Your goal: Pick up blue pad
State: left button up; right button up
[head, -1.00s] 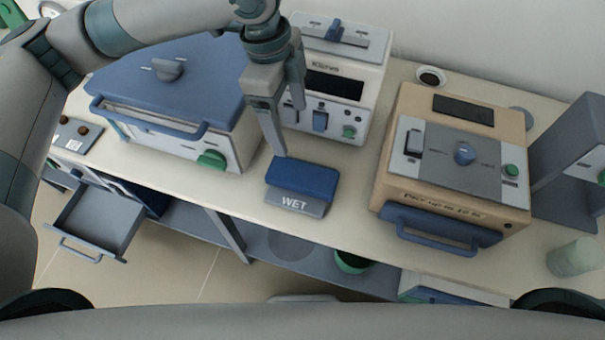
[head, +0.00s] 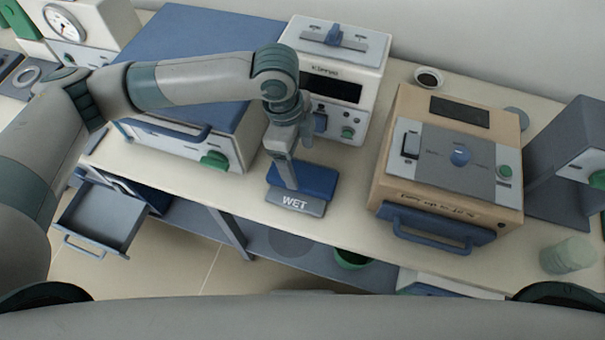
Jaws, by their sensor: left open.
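The blue pad (head: 318,180) lies on a grey holder marked WET (head: 297,204) near the front edge of the bench. My left gripper (head: 294,178) is open and points down over the pad's left part. One finger shows in front of the pad, and the other is partly hidden behind the wrist. I cannot tell whether the fingers touch the pad. My right gripper is out of view.
A white furnace with a blue lid (head: 205,45) stands left of the pad, and a white control unit (head: 349,75) stands behind it. A tan furnace with a blue handle (head: 450,150) stands to the right. An open drawer (head: 100,215) juts out below left.

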aim_at(301, 175)
pick_arm(q)
jog(key=shift+f, duration=0.1)
jog(key=shift+s+f, duration=0.1)
jog(key=shift+f, duration=0.15)
jog(key=f, duration=0.1)
jog(key=f+p, duration=0.2)
jog(key=shift+s+d+f, duration=0.15)
jog(key=shift+s+f, duration=0.1)
jog(key=shift+f, duration=0.15)
jog(key=shift+d+f, duration=0.1)
jog(key=shift+f, duration=0.25)
jog(key=shift+c, duration=0.7)
jog(key=c, duration=1)
